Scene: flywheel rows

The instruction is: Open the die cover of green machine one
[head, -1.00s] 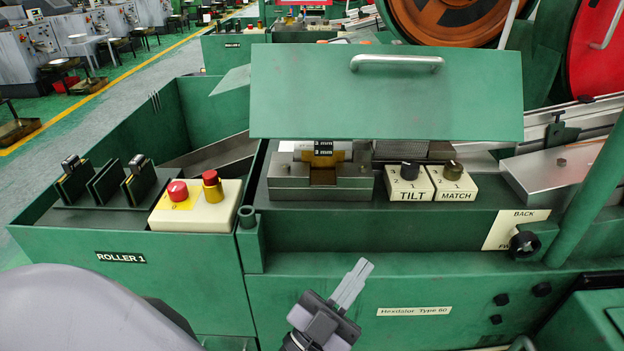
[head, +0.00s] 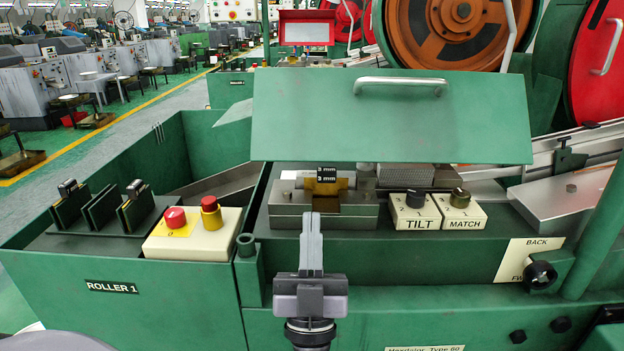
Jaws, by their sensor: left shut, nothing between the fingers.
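The die cover is a flat green panel (head: 392,122) with a metal handle (head: 399,84) near its upper edge. It spans above the die block (head: 324,205), whose front shows below the panel's lower edge. The "3 mm" die label (head: 327,175) is visible there. My left gripper (head: 311,225) is shut and empty, pointing up in front of the die block, well below the handle and apart from it in the picture. My right gripper is not in view.
The "TILT" (head: 415,213) and "MATCH" (head: 460,210) knobs stand right of the die block. A cream box with red buttons (head: 194,232) and the "ROLLER 1" trough (head: 112,287) are at the left. A green post (head: 594,222) rises at the right. An orange flywheel (head: 452,32) is behind the cover.

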